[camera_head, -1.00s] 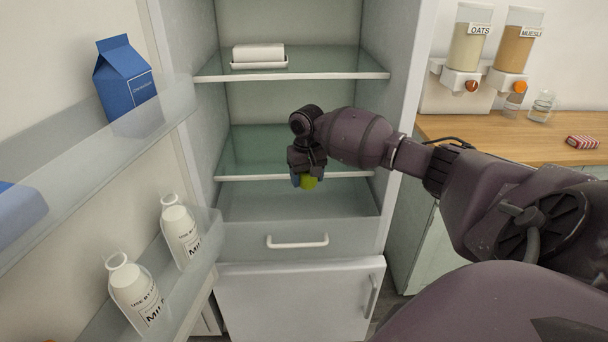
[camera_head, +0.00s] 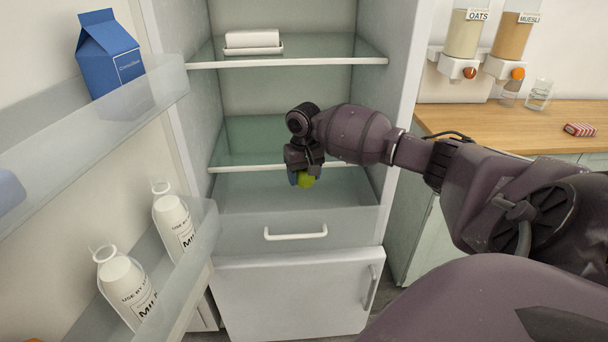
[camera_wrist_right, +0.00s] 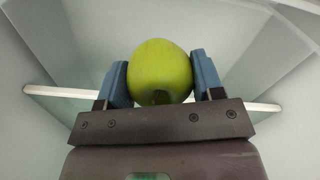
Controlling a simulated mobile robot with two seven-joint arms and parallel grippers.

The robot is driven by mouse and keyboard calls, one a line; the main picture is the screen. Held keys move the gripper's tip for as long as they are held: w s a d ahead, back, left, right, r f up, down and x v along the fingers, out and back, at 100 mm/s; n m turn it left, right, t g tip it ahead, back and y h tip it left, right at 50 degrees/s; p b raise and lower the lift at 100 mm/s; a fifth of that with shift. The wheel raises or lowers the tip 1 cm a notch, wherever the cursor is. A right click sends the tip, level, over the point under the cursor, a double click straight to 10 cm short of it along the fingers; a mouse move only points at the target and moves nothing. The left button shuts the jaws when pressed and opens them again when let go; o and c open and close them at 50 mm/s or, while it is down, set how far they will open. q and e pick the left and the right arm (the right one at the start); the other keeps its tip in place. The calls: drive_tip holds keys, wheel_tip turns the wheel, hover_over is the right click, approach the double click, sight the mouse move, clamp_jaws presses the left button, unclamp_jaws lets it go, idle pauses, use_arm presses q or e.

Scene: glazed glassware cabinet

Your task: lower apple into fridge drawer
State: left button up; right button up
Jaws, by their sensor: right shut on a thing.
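A green apple (camera_head: 306,181) is between the blue fingertips of my right gripper (camera_head: 300,178), which is shut on it. The right wrist view shows the apple (camera_wrist_right: 161,72) whole, with one finger of the gripper (camera_wrist_right: 160,84) on each side. The fridge drawer (camera_head: 296,233) has a white handle and is pulled out, with its top open. In the head view the apple hangs over the drawer's opening, near its back and below the shelf edge. Its exact height above the drawer floor cannot be told. My left gripper is not in view.
A glass shelf (camera_head: 240,166) edge runs close by the right gripper. A higher shelf (camera_head: 350,61) holds a white butter dish (camera_head: 252,42). The open fridge door at left carries a blue carton (camera_head: 108,55) and milk bottles (camera_head: 174,220). The visible drawer interior looks empty.

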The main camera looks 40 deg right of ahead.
drive_tip(key=shift+f, duration=0.1)
drive_tip(key=shift+f+b, duration=1.65)
drive_tip(key=shift+f, duration=6.2)
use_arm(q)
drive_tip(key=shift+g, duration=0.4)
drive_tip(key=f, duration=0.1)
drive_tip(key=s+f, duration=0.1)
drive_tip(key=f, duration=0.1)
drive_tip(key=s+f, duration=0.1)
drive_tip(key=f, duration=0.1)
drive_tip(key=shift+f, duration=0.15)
use_arm(e)
drive_tip(key=shift+f, duration=0.15)
